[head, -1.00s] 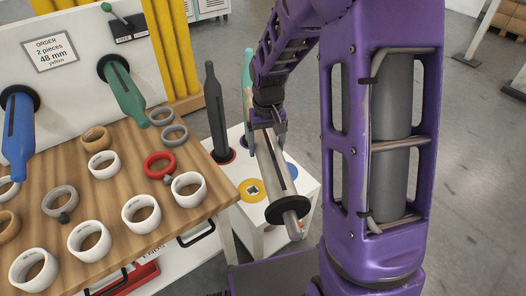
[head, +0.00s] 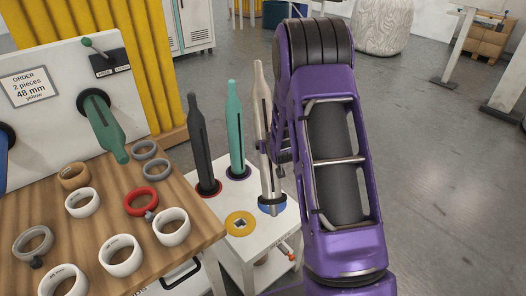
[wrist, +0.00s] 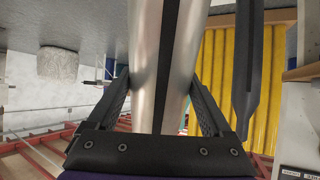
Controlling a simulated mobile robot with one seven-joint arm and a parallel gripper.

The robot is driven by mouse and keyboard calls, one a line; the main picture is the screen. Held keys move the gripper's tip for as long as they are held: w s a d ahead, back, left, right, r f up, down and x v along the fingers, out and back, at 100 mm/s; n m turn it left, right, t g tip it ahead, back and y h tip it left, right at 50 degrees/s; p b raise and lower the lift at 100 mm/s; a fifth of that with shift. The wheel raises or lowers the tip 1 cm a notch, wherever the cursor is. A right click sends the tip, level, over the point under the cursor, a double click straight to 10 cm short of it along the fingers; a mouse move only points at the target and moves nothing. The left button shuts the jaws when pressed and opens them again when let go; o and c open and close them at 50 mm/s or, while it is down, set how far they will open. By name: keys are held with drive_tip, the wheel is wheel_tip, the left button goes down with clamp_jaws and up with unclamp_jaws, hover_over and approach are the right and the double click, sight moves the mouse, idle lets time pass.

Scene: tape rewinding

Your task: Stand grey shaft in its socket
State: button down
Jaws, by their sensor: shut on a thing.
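The grey shaft (head: 262,110), pale metallic with a dark slot down its side, stands about upright over the small white stand (head: 228,243). Its dark collar and lower end overlap the blue socket (head: 264,210) in the head view; I cannot tell whether the end is inside it or just in front. My gripper (head: 270,150) is shut on the shaft and partly hidden behind my purple arm. In the wrist view, the two black fingers (wrist: 160,102) press on both sides of the shaft (wrist: 165,60).
A dark shaft (head: 198,140) stands in a red socket and a teal shaft (head: 236,130) in a purple one, close to the left. A yellow socket (head: 240,222) is empty. The wooden table (head: 205,222) with several rings is further left.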

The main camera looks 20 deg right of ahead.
drive_tip(key=w+d+t, duration=0.2)
drive_tip(key=t, duration=0.1)
drive_tip(key=shift+r, duration=0.3)
drive_tip(key=shift+w+d+r+t+b, duration=0.2)
drive_tip(key=shift+d+t+b, duration=0.15)
drive_tip(key=shift+t, duration=0.25)
drive_tip(key=shift+d+r+n+t, duration=0.25)
drive_tip(key=shift+r+n+t, duration=0.1)
drive_tip(key=shift+t, duration=0.35)
wheel_tip(320, 180, down, 15)
drive_tip(key=t+y+b, duration=0.1)
drive_tip(key=b, duration=0.3)
drive_tip(key=shift+s+d, duration=0.15)
drive_tip(key=shift+d, duration=0.05)
drive_tip(key=shift+f, duration=0.45)
idle(1.0)
